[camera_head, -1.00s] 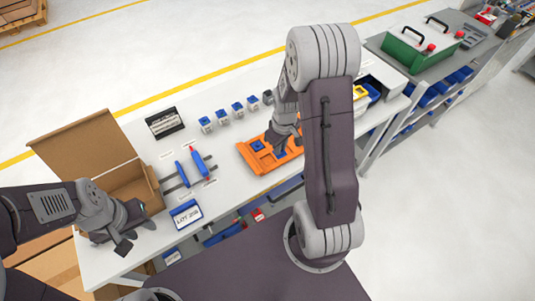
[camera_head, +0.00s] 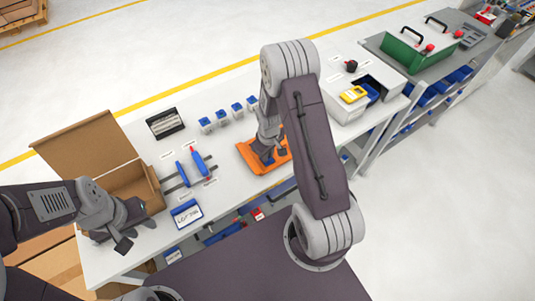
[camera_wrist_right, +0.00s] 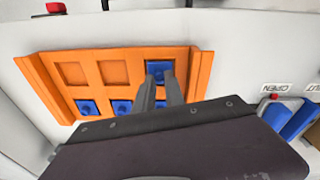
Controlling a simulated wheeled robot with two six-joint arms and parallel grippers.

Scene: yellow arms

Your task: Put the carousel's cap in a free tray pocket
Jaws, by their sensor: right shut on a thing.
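The orange tray (camera_head: 247,152) lies on the white bench and shows large in the right wrist view (camera_wrist_right: 120,60). Its far row has two empty pockets. A blue cap (camera_wrist_right: 160,66) is at the row's right pocket, between my right gripper's (camera_wrist_right: 161,75) fingertips; I cannot tell if it is fully seated. The near row holds blue caps (camera_wrist_right: 88,107), the right one mostly hidden by the fingers. My right gripper (camera_head: 270,157) hides part of the tray in the head view. My left gripper (camera_head: 118,243) is beside the cardboard box; its jaw opening is unclear. I cannot make out the carousel.
An open cardboard box (camera_head: 150,188) stands at the left. Several small blue-topped white blocks (camera_head: 222,117) stand behind the tray. A white unit (camera_head: 378,72) with a black knob (camera_head: 351,66) stands right.

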